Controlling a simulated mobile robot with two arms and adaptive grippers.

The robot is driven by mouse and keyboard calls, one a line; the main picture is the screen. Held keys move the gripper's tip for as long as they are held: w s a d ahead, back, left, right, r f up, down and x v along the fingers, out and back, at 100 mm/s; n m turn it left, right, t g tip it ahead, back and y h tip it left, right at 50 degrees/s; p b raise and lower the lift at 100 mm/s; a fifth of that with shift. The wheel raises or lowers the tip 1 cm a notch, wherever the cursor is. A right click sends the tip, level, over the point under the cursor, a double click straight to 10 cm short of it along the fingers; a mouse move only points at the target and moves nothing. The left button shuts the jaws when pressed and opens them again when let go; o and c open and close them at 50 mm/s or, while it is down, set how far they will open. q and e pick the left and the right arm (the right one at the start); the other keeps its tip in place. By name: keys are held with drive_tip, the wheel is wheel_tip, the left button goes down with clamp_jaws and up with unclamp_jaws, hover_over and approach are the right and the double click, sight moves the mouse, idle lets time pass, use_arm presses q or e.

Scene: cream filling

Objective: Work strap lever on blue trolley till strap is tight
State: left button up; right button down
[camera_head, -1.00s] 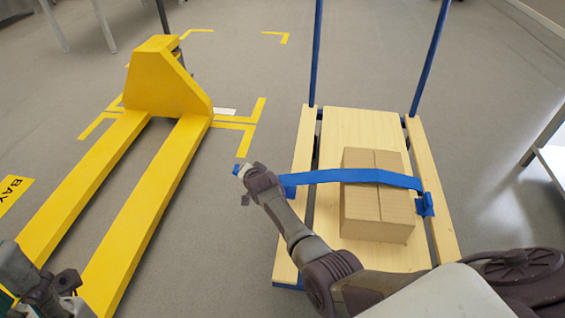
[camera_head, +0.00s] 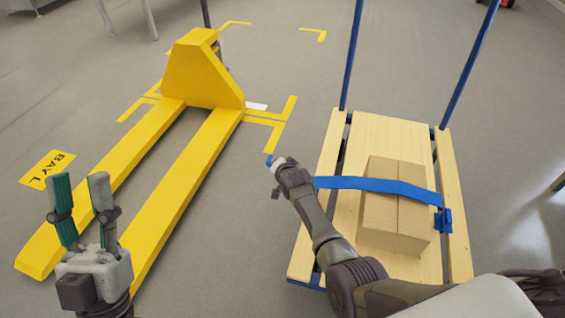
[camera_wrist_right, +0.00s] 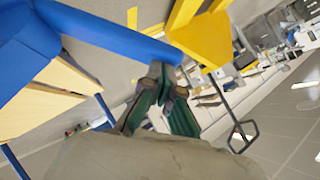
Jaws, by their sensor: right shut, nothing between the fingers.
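The blue trolley (camera_head: 304,258) has a pale slatted wooden deck. A cardboard box (camera_head: 395,215) stands on it, with a blue strap (camera_head: 380,185) across its top. A blue fitting (camera_head: 443,220) holds the strap's right end. My right gripper (camera_head: 279,170) is at the strap's left end, where a small blue tip (camera_head: 270,160) shows beyond it. In the right wrist view its fingers (camera_wrist_right: 160,75) are together, close to a long blue bar, probably the lever (camera_wrist_right: 120,38); contact is unclear. My left gripper (camera_head: 80,205) is raised and empty, its green-padded fingers apart.
A yellow pallet truck (camera_head: 205,75) stands left of the trolley, its forks pointing toward me. My left gripper appears in front of the forks. Yellow floor markings (camera_head: 265,120) lie between truck and trolley. Blue trolley posts (camera_head: 350,60) rise at the far end.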

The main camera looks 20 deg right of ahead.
use_arm(q)
drive_tip(key=w+f+g+y+p, duration=0.3)
drive_tip(key=w+f+g, duration=0.4)
drive_tip(key=f, duration=0.2)
wheel_tip(320, 180, down, 11)
drive_tip(key=s+a+g+y+p, duration=0.1)
drive_tip(key=s+g+y+p, duration=0.1)
drive_tip(key=g, duration=0.5)
drive_tip(key=shift+a, duration=0.35)
use_arm(e)
drive_tip(key=a+v, duration=0.1)
drive_tip(key=v, duration=0.8)
drive_tip(key=shift+w+r, duration=0.3)
drive_tip(key=shift+r, duration=0.1)
